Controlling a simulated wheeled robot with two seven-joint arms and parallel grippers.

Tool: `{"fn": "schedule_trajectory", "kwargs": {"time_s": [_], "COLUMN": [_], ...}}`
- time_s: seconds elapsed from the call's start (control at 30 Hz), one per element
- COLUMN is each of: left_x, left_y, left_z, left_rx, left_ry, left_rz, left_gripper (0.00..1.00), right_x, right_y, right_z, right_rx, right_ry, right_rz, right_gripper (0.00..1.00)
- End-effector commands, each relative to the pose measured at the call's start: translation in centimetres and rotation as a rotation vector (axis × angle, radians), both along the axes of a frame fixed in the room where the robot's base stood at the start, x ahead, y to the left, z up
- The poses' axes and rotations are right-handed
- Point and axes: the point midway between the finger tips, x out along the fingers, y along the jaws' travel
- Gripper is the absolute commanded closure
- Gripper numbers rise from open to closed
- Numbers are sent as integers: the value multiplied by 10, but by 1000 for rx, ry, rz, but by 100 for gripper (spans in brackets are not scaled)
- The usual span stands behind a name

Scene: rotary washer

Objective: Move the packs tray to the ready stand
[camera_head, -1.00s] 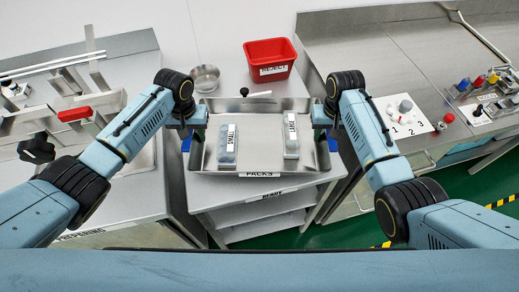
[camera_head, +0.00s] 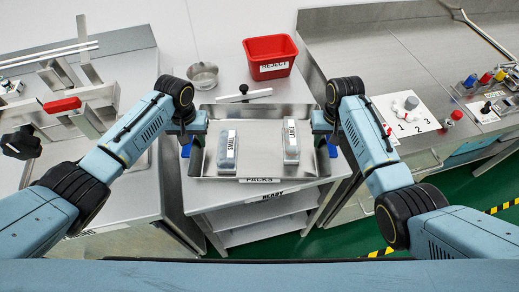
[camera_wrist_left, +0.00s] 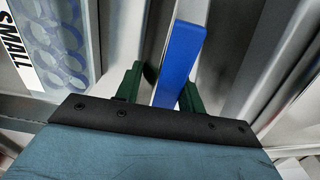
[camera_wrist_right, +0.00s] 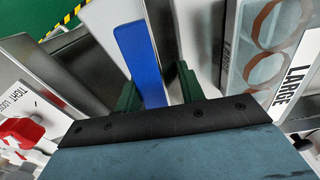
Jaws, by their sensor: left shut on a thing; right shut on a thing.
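The packs tray (camera_head: 262,168) is a shallow metal tray labelled PACKS on its front. It holds a pack marked SMALL (camera_head: 227,152) on the left and a pack marked LARGE (camera_head: 291,141) on the right. My left gripper (camera_head: 190,140) is shut on the tray's blue left handle (camera_wrist_left: 180,62). My right gripper (camera_head: 326,140) is shut on the blue right handle (camera_wrist_right: 138,62). The ready stand (camera_head: 262,213), labelled READY at its front edge, lies under the tray. I cannot tell whether the tray touches its top.
A red REJECT bin (camera_head: 269,57), a metal bowl (camera_head: 203,75) and a black-knobbed bar (camera_head: 244,93) are behind the tray. A left bench (camera_head: 110,185) carries a red-handled fixture (camera_head: 62,105). A right counter holds a numbered white card (camera_head: 405,118) and coloured knobs (camera_head: 485,78).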

Motion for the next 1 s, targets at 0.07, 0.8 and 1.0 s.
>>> {"fn": "schedule_trajectory", "kwargs": {"time_s": [0.07, 0.8, 1.0], "left_x": [0, 2, 1], "left_y": [5, 1, 2], "left_z": [-1, 54, 94], "left_rx": [14, 4, 6], "left_ry": [2, -6, -3], "left_rz": [2, 0, 0], "left_gripper": [53, 39, 39], "right_x": [0, 0, 0], "right_y": [-4, -1, -1], "right_z": [-1, 0, 0], "right_rx": [-13, -4, -3], "right_ry": [1, 0, 0], "right_rz": [-2, 0, 0], "right_gripper": [53, 40, 40]}}
